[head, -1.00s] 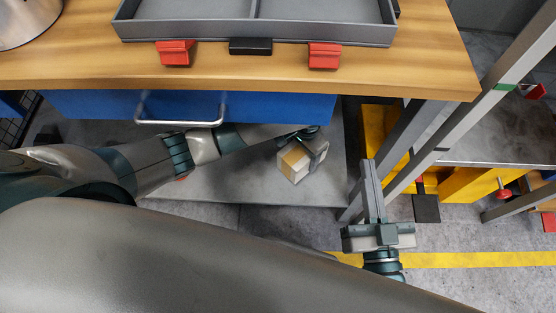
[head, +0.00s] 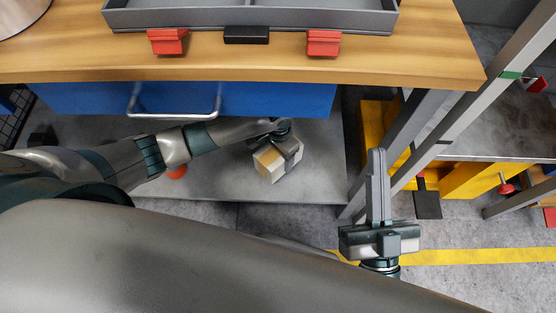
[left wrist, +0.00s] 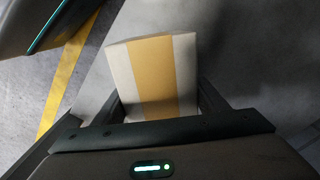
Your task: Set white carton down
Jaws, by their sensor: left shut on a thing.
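The white carton (head: 279,162) has a tan band and shows at the middle of the head view, over the grey lower shelf (head: 230,180) under the workbench. My left gripper (head: 287,148) is shut on it. In the left wrist view the carton (left wrist: 155,75) sits between the two fingers, with its banded face toward the camera. I cannot tell whether the carton touches the shelf. My right gripper (head: 378,180) is right of the shelf, pointing up the picture and away from the carton; its fingers look close together, and nothing shows between them.
The wooden bench top (head: 240,68) with a blue drawer (head: 250,101) overhangs the shelf. A grey divided tray (head: 250,20) stands on top. A red round thing (head: 177,172) lies on the shelf near my left arm. A grey post (head: 450,110) rises at the right.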

